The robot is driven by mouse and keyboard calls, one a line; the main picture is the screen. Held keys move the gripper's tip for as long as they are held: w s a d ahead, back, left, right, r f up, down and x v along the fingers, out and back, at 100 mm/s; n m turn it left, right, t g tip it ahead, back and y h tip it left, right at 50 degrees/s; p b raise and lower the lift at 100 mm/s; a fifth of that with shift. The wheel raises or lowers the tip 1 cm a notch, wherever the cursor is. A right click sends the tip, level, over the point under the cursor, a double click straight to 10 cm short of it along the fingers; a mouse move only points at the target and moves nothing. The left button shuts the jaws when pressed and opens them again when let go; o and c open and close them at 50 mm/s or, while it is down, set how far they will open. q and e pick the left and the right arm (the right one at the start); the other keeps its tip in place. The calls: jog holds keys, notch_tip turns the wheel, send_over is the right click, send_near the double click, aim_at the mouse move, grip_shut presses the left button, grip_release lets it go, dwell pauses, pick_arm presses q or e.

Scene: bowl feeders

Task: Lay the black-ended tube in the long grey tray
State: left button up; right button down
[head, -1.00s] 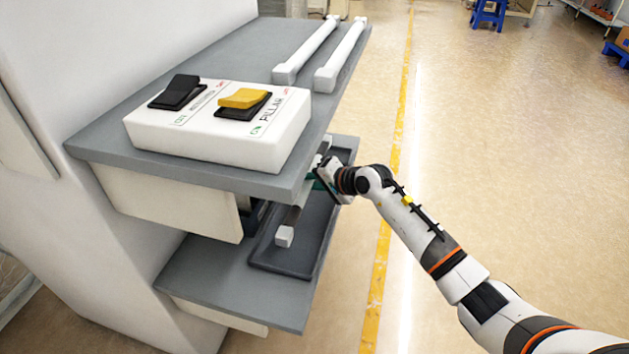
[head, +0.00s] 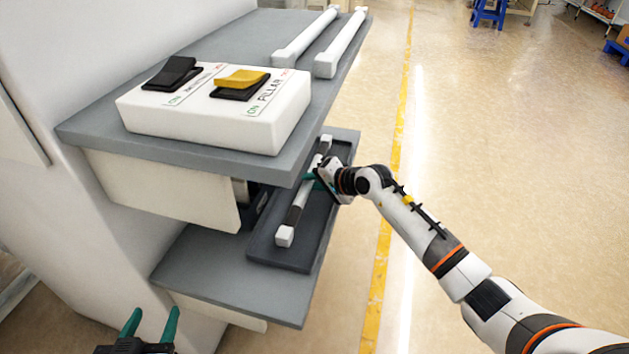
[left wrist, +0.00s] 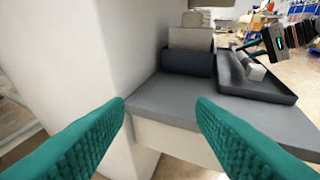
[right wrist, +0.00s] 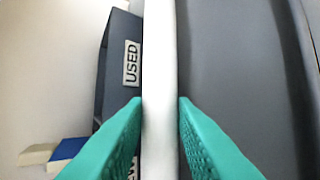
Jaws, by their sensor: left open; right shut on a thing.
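The black-ended tube (head: 308,194) is white along its middle, with dark bands near its ends and white end caps. It lies lengthwise over the long grey tray (head: 283,262) on the lower shelf; whether it touches the tray floor I cannot tell. My right gripper (head: 311,178) is shut on the tube's middle. In the right wrist view the tube (right wrist: 160,60) runs between the fingers, with the tray floor (right wrist: 235,70) to its right. My left gripper (head: 151,318) is open and empty, low at the left, apart from the shelf; its fingers also show in the left wrist view (left wrist: 162,103).
The upper shelf (head: 100,130) overhangs the lower shelf (head: 215,278) and carries a white switch box (head: 215,120) and two white bars (head: 340,48). A dark bin labelled USED (right wrist: 118,65) stands beside the tray. The floor at the right is open.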

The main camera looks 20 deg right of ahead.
pick_arm(q)
jog(key=shift+w+d+r+t+h+b, duration=0.2)
jog(key=shift+r+t, duration=0.3)
jog(key=shift+r, duration=0.2)
jog(key=shift+w+d+r+t+h+b, duration=0.15)
jog(key=shift+w+r+t, duration=0.05)
jog(key=shift+r+t, duration=0.4)
jog(key=shift+w+d+r+t+h+b, duration=0.2)
jog(key=shift+r+t, duration=0.2)
jog(key=shift+r, duration=0.35)
pick_arm(e)
jog(key=shift+f, duration=0.55)
jog(key=c, duration=1.1)
grip_release()
pick_arm(q)
jog(key=shift+a, duration=0.1)
pick_arm(e)
jog(key=shift+f, duration=0.1)
jog(key=shift+s+f, duration=0.15)
